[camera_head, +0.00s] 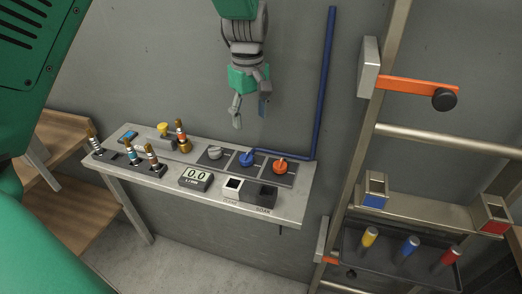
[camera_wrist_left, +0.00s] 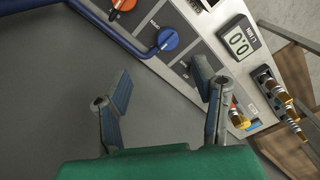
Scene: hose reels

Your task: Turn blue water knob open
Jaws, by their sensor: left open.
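The blue water knob (camera_head: 246,159) sits on a dark square plate on the grey bench, between a grey knob (camera_head: 215,152) and an orange-red knob (camera_head: 280,167). The blue knob also shows in the left wrist view (camera_wrist_left: 167,40), beyond the fingertips. My left gripper (camera_head: 250,108) hangs above the bench, over the area of the knobs, apart from them. Its two fingers are spread and empty, as the left wrist view (camera_wrist_left: 160,84) also shows. My right gripper is in neither view.
A blue pipe (camera_head: 326,90) rises along the wall at the bench's right end. A display reading 0.0 (camera_head: 196,177) and several brass-coloured nozzles stand on the bench (camera_head: 290,208). A metal rack (camera_head: 372,140) with an orange lever (camera_head: 405,85) stands at right.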

